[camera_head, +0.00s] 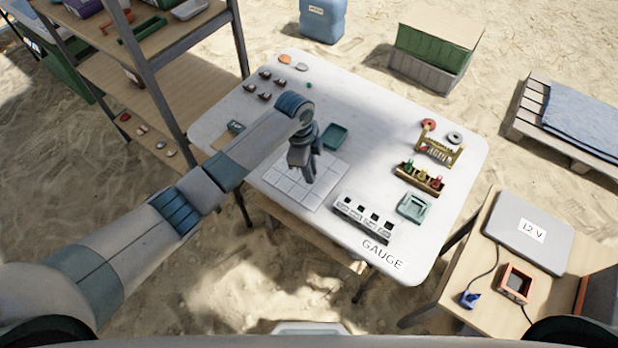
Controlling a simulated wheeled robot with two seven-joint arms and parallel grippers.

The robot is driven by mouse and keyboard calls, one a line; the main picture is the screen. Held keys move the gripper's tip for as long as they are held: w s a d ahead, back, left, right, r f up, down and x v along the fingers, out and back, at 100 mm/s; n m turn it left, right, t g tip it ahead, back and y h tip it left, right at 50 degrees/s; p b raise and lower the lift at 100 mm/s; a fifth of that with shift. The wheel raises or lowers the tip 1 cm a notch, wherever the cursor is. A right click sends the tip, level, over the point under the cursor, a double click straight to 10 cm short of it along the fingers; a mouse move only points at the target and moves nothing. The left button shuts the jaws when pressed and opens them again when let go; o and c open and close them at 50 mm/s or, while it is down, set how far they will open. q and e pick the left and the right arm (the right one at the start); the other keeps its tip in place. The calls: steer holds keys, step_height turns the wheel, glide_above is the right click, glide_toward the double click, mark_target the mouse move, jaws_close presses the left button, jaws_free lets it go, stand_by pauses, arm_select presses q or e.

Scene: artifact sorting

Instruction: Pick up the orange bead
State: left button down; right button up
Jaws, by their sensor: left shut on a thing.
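My left gripper (311,170) points down over the white gridded tray (288,192) near the middle of the table. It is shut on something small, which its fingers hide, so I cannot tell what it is. I cannot make out an orange bead for certain anywhere. A flat orange round piece (285,59) lies at the table's far left corner. My right gripper is not in view.
The white table (375,100) also holds a green tray (335,136), a black-and-white gauge block (363,217), a rack of coloured pieces (420,178) and a pale green dish (414,206). A shelf (160,75) stands left. The table's far middle is clear.

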arm_select(q)
steer(key=s+d+r+b, duration=0.2)
steer(key=s+d+r, duration=0.4)
steer(key=s, duration=0.3)
steer(key=shift+d+r+b, duration=0.2)
steer(key=shift+d+b, duration=0.15)
